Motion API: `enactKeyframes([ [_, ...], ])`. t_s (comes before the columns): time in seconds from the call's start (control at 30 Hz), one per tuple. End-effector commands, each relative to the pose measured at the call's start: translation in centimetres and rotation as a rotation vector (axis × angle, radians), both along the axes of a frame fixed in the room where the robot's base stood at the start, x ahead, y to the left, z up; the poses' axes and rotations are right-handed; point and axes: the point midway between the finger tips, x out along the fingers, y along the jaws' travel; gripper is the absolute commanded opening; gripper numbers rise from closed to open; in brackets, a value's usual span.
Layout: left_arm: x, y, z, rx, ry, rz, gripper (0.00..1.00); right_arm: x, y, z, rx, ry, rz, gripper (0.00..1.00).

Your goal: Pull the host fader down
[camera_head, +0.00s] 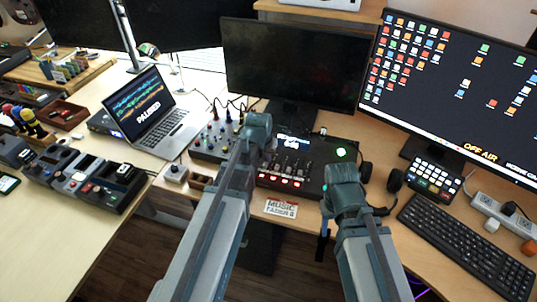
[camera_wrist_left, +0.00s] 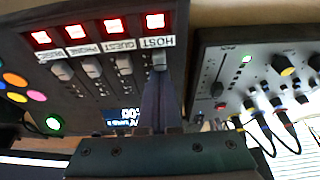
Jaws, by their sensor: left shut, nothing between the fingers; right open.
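The fader console (camera_head: 318,187) stands on the desk, with a row of red-lit buttons at its near edge. In the left wrist view, which shows it upside down, the host fader (camera_wrist_left: 159,60) is a grey knob beside the HOST label (camera_wrist_left: 157,42). My left gripper (camera_wrist_left: 158,78) is shut and empty, its fingertips at the host fader; whether they touch it I cannot tell. In the head view my left gripper (camera_head: 258,132) is over the console's left end and hides the host fader. My right gripper (camera_head: 345,180) is open, before the console's right end.
Guest (camera_wrist_left: 123,63), phone (camera_wrist_left: 91,68) and music (camera_wrist_left: 62,71) faders sit beside the host fader. A knobbed mixer (camera_head: 212,140) with cables stands left. A "MUSIC FADER" card (camera_head: 281,209) lies in front. Headphones (camera_head: 394,181) and a keyboard (camera_head: 466,246) are right.

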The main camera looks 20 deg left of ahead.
Motion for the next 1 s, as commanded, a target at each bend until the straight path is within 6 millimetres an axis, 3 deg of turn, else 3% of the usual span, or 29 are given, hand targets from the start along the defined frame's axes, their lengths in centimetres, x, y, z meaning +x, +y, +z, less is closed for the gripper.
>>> enactKeyframes([
  [0.37, 0.1, 0.0, -0.1, -0.001, 0.011, 0.0, 0.0, 0.0, 0.0, -0.1, 0.0, 0.0, 0.0, 0.5],
  [0.67, 4.2, -0.1, -0.1, 0.0, 0.004, 0.0, 0.0, 0.0, 0.0, -0.1, 0.0, 0.0, 0.0, 0.5],
  [0.7, 3.5, -0.1, 1.2, 0.0, 0.004, 0.0, 0.0, 0.0, 0.0, 1.2, 0.0, 0.0, 0.0, 0.5],
  [1.0, 1.7, -0.1, 6.0, 0.0, 0.002, 0.0, 0.0, 0.0, 0.0, 6.1, 0.0, 0.0, 0.0, 0.5],
])
